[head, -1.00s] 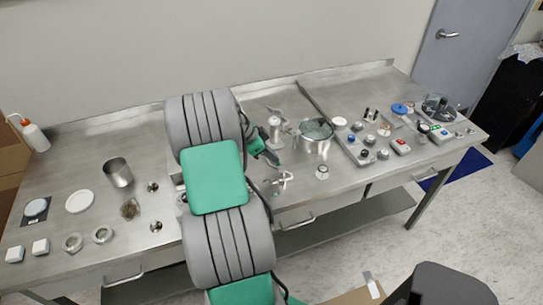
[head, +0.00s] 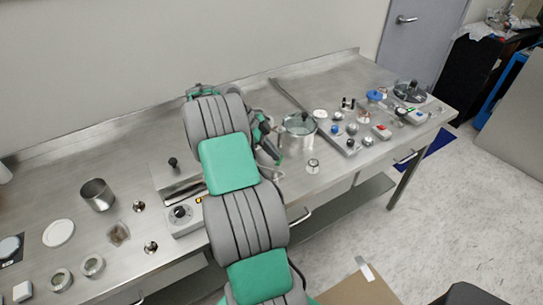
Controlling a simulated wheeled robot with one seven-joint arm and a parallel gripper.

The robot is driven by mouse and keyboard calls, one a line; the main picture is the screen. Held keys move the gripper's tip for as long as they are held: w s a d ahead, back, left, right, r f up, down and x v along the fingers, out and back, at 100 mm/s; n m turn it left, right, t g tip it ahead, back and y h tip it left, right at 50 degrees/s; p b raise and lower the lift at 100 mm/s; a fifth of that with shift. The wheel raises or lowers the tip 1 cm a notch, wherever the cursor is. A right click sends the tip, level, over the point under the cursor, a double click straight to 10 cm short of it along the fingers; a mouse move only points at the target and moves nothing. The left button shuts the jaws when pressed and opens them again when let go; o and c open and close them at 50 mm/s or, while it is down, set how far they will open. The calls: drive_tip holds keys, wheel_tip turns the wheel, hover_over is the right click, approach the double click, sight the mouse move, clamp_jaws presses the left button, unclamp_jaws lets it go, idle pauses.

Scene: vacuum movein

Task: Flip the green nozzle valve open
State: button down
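I cannot clearly pick out the green nozzle valve. A tiny green spot (head: 410,109) shows on the small grey unit at the right end of the steel bench (head: 345,85), too small to identify. My gripper (head: 270,148) is largely behind my grey and green arm, over the bench beside the lidded steel pot (head: 299,131). Green and dark parts of my arm's end show just left of the pot. The fingers are too small and hidden to show whether they are open or touch anything.
Left of my arm are a box with a black knob (head: 180,211), a steel beaker (head: 97,196) and a white disc (head: 58,233). A small glass jar (head: 313,166) stands before the pot. Several knobs and a red-topped unit (head: 381,132) crowd the right. The back left bench is bare.

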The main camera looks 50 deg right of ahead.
drive_tip(key=shift+s+d+f+b, duration=0.15)
drive_tip(key=shift+s+d+b, duration=0.4)
drive_tip(key=shift+s+b, duration=0.25)
drive_tip(key=shift+s, duration=0.15)
drive_tip(key=shift+a+b, duration=0.4)
drive_tip(key=shift+a, duration=0.4)
